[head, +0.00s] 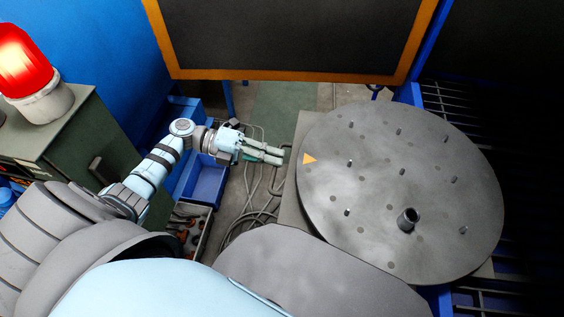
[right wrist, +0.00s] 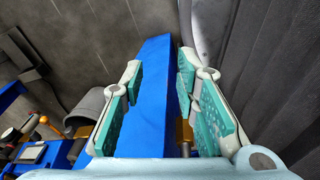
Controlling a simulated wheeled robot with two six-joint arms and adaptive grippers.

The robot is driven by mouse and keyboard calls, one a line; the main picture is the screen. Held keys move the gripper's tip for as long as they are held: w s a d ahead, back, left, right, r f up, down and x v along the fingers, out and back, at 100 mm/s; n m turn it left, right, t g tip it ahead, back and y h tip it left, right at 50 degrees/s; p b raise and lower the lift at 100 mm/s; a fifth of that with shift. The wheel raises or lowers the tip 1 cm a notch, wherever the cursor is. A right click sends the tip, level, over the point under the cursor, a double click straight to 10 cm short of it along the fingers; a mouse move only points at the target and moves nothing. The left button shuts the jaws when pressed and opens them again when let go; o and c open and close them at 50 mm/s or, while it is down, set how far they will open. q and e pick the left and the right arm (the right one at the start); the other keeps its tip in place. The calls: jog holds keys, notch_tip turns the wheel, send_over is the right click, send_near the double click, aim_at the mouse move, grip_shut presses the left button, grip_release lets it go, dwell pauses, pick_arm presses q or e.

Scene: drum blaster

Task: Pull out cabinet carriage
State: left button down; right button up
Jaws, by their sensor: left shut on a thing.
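A large round grey disc (head: 385,220) with short pegs, one thick hollow stub and an orange triangle lies on a grey plate (head: 298,129), seemingly the carriage. It stands by blue framing (head: 408,95) and dark slatted rails (head: 462,106). My left gripper (head: 278,155) points right, its fingertips just short of the disc's left edge. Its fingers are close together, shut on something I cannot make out. My right gripper (right wrist: 162,105) shows only in the right wrist view. Its teal-padded fingers are open, with a blue bar (right wrist: 150,75) showing between and beyond them.
A dark panel with an orange frame (head: 290,74) stands at the back. A green cabinet (head: 68,135) with a red beacon (head: 25,62) is at left. Blue bins (head: 207,182) and loose cables (head: 250,205) lie on the floor between cabinet and disc.

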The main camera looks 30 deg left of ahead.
pick_arm(q)
jog(key=shift+w+a+r, duration=0.1)
jog(key=shift+a+r, duration=0.05)
jog(key=shift+a, duration=0.15)
jog(key=c, duration=1.7)
grip_release()
jog(key=v, duration=0.7)
jog(key=shift+a, duration=0.3)
